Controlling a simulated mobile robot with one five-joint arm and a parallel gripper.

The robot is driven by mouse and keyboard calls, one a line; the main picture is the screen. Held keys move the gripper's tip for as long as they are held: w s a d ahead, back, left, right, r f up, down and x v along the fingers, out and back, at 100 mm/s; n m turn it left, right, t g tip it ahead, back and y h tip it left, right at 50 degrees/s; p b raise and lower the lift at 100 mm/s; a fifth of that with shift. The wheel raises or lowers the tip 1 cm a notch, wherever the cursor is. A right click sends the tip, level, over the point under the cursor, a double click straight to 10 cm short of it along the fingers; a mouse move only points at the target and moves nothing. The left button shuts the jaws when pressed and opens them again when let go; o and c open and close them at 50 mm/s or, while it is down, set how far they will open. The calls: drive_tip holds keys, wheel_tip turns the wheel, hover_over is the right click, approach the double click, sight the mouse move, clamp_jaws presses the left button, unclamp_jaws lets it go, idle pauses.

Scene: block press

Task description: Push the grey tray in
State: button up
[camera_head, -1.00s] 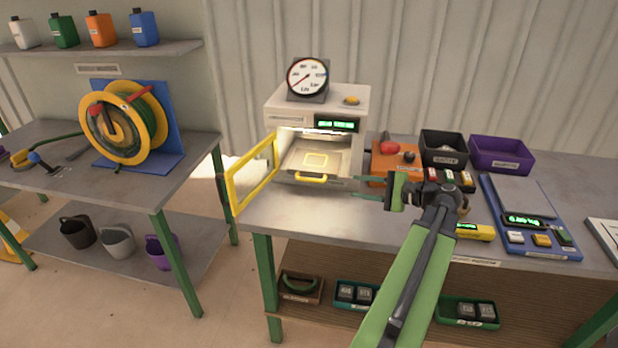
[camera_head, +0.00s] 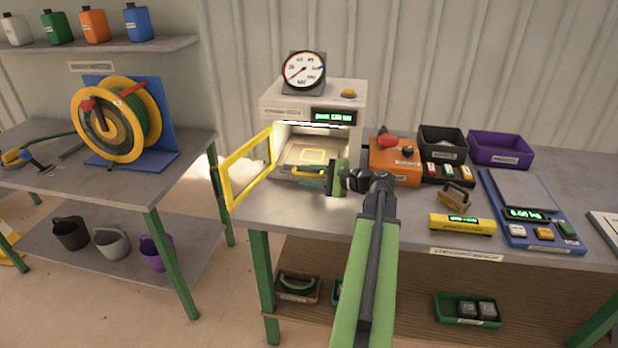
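The grey tray (camera_head: 293,163) lies in the lit chamber of the white press (camera_head: 290,108), with its front part towards the opening. A yellow square outline marks its top. A yellow handle (camera_head: 306,173) is on its front edge. The yellow-framed door (camera_head: 226,183) stands swung open to the left. My gripper (camera_head: 322,177) is at the right end of the tray's front, close by the handle. Its green body covers the tray's front right corner. Its fingers are small and partly hidden, so I cannot tell their gap or whether they touch the handle.
An orange box (camera_head: 396,168) with a red knob stands right of the press. A padlock (camera_head: 456,196), a yellow device (camera_head: 462,224) and a blue scale (camera_head: 535,225) lie further right. The bench left of my arm is clear.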

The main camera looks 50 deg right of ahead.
clamp_jaws()
idle(1.4)
